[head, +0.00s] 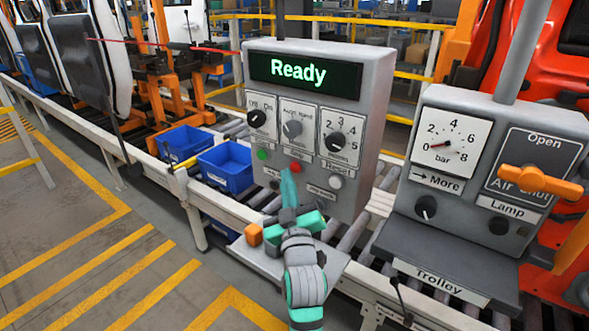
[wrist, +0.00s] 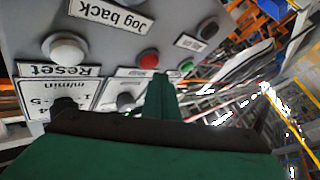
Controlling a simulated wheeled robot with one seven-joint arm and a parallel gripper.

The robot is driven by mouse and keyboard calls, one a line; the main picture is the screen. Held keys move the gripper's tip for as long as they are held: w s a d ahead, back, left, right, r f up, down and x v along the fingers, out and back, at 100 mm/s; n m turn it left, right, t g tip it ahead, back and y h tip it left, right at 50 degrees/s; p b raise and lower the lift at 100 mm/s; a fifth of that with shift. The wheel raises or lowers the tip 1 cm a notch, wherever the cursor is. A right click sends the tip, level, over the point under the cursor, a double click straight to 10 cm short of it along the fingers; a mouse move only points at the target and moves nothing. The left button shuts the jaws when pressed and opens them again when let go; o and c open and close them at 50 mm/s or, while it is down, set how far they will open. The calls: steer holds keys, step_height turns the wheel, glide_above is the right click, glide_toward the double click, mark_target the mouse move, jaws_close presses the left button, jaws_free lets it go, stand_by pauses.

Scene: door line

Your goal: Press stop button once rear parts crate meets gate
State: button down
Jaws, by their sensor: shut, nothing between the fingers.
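A grey control box (head: 372,95) shows "Ready" in green. Its red button (head: 296,168) also shows in the wrist view (wrist: 148,59); its label is too small to read in the head view. My gripper (head: 288,180) is shut and empty, its tip just below the red button in the head view. The wrist view shows the finger (wrist: 161,90) close under that button; contact cannot be told. Two blue crates stand on the line left of the box: a farther one (head: 184,142) and a nearer one (head: 225,168). I cannot clearly make out the gate.
A green button (head: 263,154) and a white reset button (head: 336,182) flank the red one. A second panel (head: 505,150) with gauge and orange handle (head: 540,182) stands at right. Striped floor at left is clear.

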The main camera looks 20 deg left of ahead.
steer(key=s, duration=0.1)
steer(key=s+a, duration=0.1)
steer(key=s, duration=0.2)
steer(key=shift+s+a, duration=0.35)
stand_by(0.5)
steer(key=s+d+f+m+h, duration=0.2)
steer(key=s+d+f, duration=0.25)
steer(key=f, duration=0.35)
steer(key=s+d+f+m+g+h, duration=0.1)
steer(key=s+d+f+m+h, duration=0.15)
steer(key=s+f, duration=0.5)
steer(key=s+d+f+m+h, duration=0.1)
steer(key=s+d+f+m, duration=0.25)
steer(key=f, duration=0.65)
steer(key=s+d+f+g+h, duration=0.1)
steer(key=s+d+f, duration=0.1)
steer(key=s, duration=0.7)
steer(key=s+d+f+m+g+h, duration=0.1)
steer(key=s+d, duration=0.3)
steer(key=s, duration=0.5)
steer(key=s+d+f+m+g+h, duration=0.1)
steer(key=s+d+f, duration=0.1)
steer(key=s, duration=0.7)
steer(key=shift+s+d+f, duration=0.15)
steer(key=shift+d+f, duration=0.25)
steer(key=shift+f, duration=0.5)
